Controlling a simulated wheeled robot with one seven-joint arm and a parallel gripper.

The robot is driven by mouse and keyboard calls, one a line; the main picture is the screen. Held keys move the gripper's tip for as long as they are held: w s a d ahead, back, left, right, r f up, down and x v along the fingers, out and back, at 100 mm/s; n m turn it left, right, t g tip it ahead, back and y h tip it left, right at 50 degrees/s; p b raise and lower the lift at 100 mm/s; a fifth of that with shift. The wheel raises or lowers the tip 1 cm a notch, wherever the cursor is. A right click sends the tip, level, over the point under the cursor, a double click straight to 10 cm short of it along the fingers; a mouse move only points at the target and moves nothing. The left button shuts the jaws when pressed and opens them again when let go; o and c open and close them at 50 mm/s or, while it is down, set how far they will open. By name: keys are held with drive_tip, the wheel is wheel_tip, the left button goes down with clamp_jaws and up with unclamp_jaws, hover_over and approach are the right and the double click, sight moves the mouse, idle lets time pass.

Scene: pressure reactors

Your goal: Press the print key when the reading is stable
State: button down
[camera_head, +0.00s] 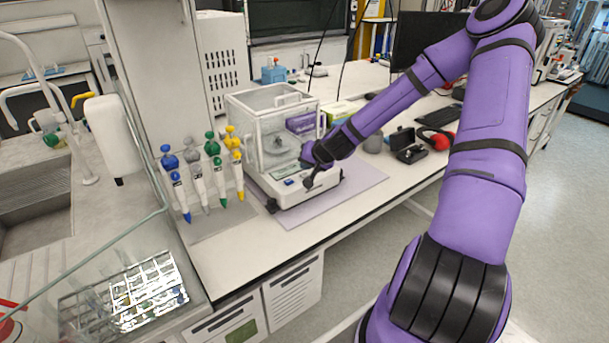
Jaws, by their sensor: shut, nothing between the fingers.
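The analytical balance (262,185) stands on a pale purple mat (355,182) on the bench, with a clear glass draft shield (262,105) around its pan. Its front panel has a small blue display or key (290,183). My purple arm reaches in from the right. My gripper (309,183) is shut and empty, pointing down at the right part of the balance's front panel. Whether the fingertips touch the panel cannot be told. The print key cannot be made out, and the reading is too small to read.
A rack of several coloured pipettes (205,170) stands left of the balance. A sink (35,195) is at the left. The mat's right part is clear.

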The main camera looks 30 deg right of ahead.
sight(306, 174)
drive_tip(key=shift+f, duration=0.1)
drive_tip(key=shift+f, duration=0.3)
drive_tip(key=shift+f, duration=0.4)
idle(0.9)
drive_tip(key=shift+r, duration=0.85)
drive_tip(key=shift+r, duration=2.5)
